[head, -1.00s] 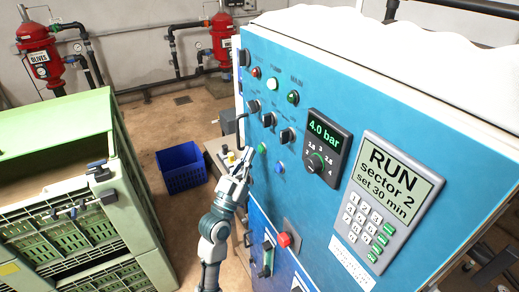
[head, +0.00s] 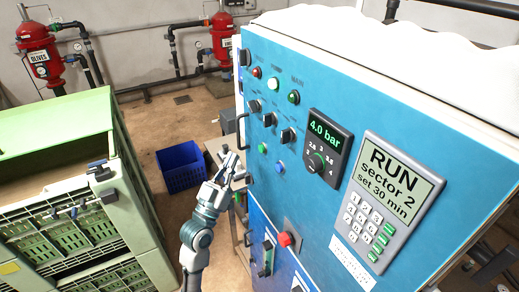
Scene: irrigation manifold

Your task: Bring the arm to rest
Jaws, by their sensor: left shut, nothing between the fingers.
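My left gripper (head: 231,160) is in the lower middle of the head view, to the left of the blue control cabinet (head: 330,75). It is shut and empty, and a gap shows between it and the green button (head: 262,148) on the panel. My left arm comes up from the bottom edge. The display (head: 387,177) reads RUN, sector 2, set 30 min. The pressure dial (head: 317,161) has a readout of 4.0 bar above it. My right gripper is not in view.
A red button (head: 286,239) sticks out from the lower panel. A blue crate (head: 182,168) stands on the floor behind my gripper. Large green bins (head: 60,130) stand at the left. Red filter tanks (head: 38,55) are by the back wall.

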